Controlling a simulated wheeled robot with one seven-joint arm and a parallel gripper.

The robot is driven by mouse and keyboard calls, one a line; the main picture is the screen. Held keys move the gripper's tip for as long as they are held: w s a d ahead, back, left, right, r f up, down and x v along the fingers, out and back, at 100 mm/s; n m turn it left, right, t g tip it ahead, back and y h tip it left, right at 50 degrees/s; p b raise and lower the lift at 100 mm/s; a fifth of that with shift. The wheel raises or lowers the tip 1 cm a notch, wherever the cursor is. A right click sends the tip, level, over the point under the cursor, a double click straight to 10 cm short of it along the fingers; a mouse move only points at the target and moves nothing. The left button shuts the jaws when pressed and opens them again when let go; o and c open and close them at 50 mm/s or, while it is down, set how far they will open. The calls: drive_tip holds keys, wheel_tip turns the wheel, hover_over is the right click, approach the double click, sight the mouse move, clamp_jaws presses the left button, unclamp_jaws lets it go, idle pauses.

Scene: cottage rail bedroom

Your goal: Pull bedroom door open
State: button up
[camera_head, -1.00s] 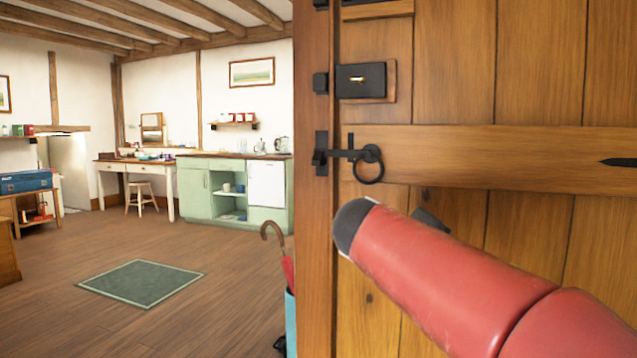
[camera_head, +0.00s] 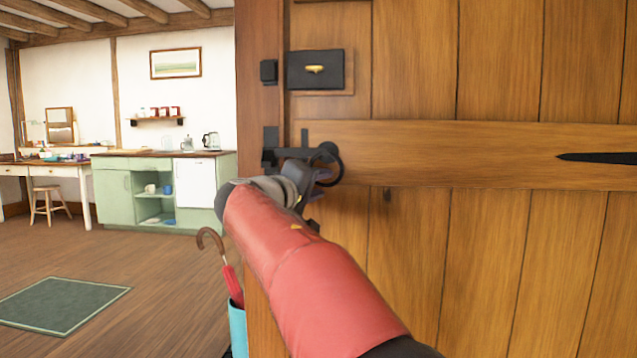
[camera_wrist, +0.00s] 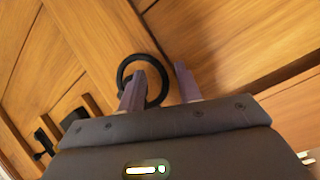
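The bedroom door (camera_head: 415,240) is brown planks with cross rails and appears shut against its post. A black ring handle (camera_head: 332,165) with a latch bar hangs near its left edge. The ring also shows in the wrist view (camera_wrist: 127,68). My gripper (camera_head: 305,180) is at the ring, partly hidden behind my red arm. In the wrist view my gripper (camera_wrist: 160,80) is open, its two fingers apart. The left finger overlaps the ring and the right finger is to the ring's right. I cannot tell whether the left finger passes through it.
A black lock box (camera_head: 315,80) sits above the latch. A red umbrella (camera_head: 230,280) stands in a blue holder (camera_head: 238,328) by the post. A green cabinet (camera_head: 122,195), a stool (camera_head: 50,203) and a green rug (camera_head: 60,305) are on the left. The floor between is clear.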

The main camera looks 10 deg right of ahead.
drive_tip(key=shift+w+d, duration=0.15)
drive_tip(key=shift+d, duration=0.05)
drive_tip(key=shift+c, duration=0.2)
clamp_jaws()
drive_tip(key=shift+a+f, duration=0.1)
drive_tip(key=a+m+y, duration=0.1)
drive_tip(key=a+r+m+g+y+p, duration=0.1)
drive_tip(key=m, duration=0.1)
drive_tip(key=w+m+p, duration=0.1)
drive_tip(key=m, duration=0.1)
drive_tip(key=shift+a+r+g+y, duration=0.25)
drive_tip(key=shift+a+g+y, duration=0.05)
drive_tip(key=shift+a+y, duration=0.1)
idle(0.8)
